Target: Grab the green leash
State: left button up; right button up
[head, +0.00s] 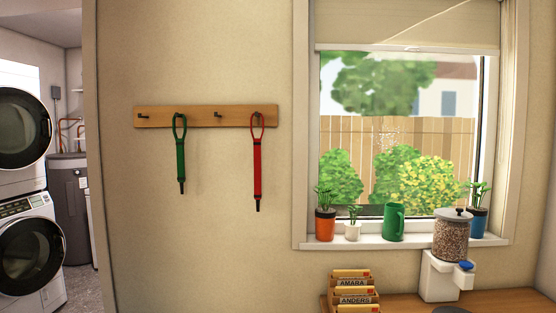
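The green leash (181,160) hangs by its loop from a hook on a wooden rack (198,116) on the beige wall, left of the middle of the head view. Its strap hangs straight down and ends in a dark tip. A red leash (257,167) hangs from another hook to its right. Neither of my grippers shows in the head view, and nothing touches the leashes.
A window sill (384,242) at right holds potted plants and a green mug (393,222). Below are a dispenser of pellets (452,237), a wooden counter (500,301) and a box of labelled cards (354,291). Stacked washers (25,195) stand through the opening at left. The wall below the leashes is clear.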

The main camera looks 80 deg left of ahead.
aim_at(180, 142)
jog(key=u, duration=3)
